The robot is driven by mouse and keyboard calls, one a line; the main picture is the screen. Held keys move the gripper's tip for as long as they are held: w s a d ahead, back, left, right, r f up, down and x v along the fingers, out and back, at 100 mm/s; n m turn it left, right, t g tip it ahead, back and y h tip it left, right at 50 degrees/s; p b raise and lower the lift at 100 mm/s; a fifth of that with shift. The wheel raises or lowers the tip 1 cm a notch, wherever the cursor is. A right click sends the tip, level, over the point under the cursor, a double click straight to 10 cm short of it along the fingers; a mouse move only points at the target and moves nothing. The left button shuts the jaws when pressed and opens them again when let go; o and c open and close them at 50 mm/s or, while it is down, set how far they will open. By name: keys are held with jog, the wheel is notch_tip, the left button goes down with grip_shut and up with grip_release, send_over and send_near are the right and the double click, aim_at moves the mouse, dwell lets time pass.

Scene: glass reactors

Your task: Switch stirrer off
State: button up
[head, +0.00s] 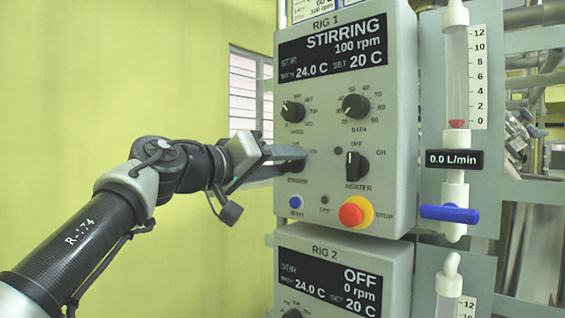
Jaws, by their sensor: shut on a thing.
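The RIG 1 control box (402,130) is in the middle of the head view. Its display (333,48) reads STIRRING, 100 rpm, bath 24.0 C, set 20 C. My gripper (300,158) reaches in from the left and is shut on the stirrer knob (296,165) at the left of the lower knob row. The fingers hide most of this knob, so I cannot tell which way it points.
The heater knob (356,167) is to the right of my gripper. Below are a blue button (296,202) and a red stop button (352,213). The RIG 2 box (402,268) is underneath, reading OFF. A flow meter (456,75) with a blue valve handle (449,213) stands right.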

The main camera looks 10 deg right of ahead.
jog(key=n+p, duration=0.1)
jog(key=n, duration=0.4)
jog(key=n+p, duration=0.1)
jog(key=n, duration=0.1)
jog(key=n+p, duration=0.1)
jog(key=n, duration=0.2)
jog(key=shift+f+n, duration=0.2)
jog(key=shift+n, duration=0.1)
dwell(0.5)
jog(key=o, duration=1.1)
jog(key=shift+c, duration=0.2)
